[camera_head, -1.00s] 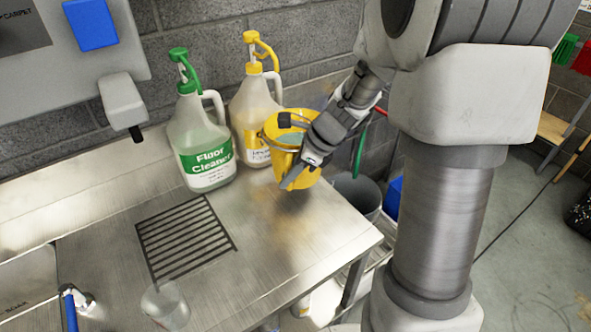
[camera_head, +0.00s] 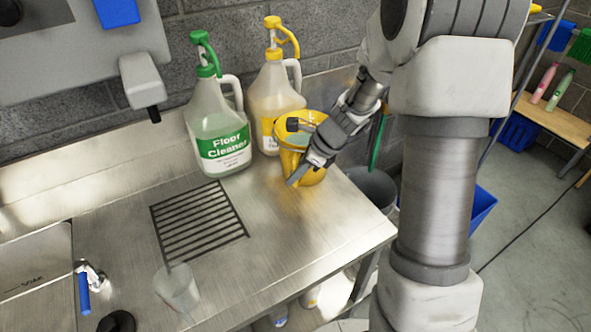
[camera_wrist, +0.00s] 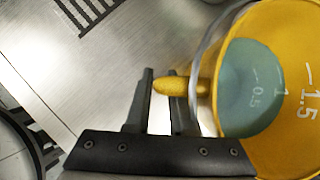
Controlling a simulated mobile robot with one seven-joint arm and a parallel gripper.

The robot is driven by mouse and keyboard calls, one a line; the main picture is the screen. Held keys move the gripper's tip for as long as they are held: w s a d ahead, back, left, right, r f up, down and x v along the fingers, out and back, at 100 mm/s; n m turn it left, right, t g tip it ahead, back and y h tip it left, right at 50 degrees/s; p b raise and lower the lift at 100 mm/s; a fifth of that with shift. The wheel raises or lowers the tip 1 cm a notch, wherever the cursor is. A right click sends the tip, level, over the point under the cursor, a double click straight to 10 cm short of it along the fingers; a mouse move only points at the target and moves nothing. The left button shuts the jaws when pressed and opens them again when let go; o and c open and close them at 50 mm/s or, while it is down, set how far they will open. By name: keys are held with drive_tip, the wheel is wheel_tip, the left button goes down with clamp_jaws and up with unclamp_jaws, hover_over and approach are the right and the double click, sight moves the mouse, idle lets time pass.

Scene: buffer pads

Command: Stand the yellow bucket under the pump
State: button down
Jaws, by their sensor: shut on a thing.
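The yellow bucket (camera_head: 312,172) is at the right end of the steel counter, in front of a clear jug (camera_head: 272,95) with a yellow pump (camera_head: 275,38). It looks about upright; I cannot tell whether it touches the counter. In the wrist view the bucket (camera_wrist: 295,45) shows measuring marks and a blue-green surface inside, level with the lower marks. My gripper (camera_wrist: 165,82) is shut on a short yellow grip at the bucket's side. In the head view my gripper (camera_head: 296,152) hides part of the bucket. A Floor Cleaner jug (camera_head: 218,125) with a green pump (camera_head: 206,52) stands left.
A black drain grate (camera_head: 200,222) lies left of the bucket, with a clear cup (camera_head: 177,288) at its front corner. A wall dispenser (camera_head: 148,85) hangs at the left. A grey bin (camera_head: 372,188) stands beyond the counter's right edge. The counter's front right is clear.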

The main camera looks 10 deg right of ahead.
drive_tip(key=shift+w+r, duration=0.1)
drive_tip(key=c, duration=0.8)
unclamp_jaws()
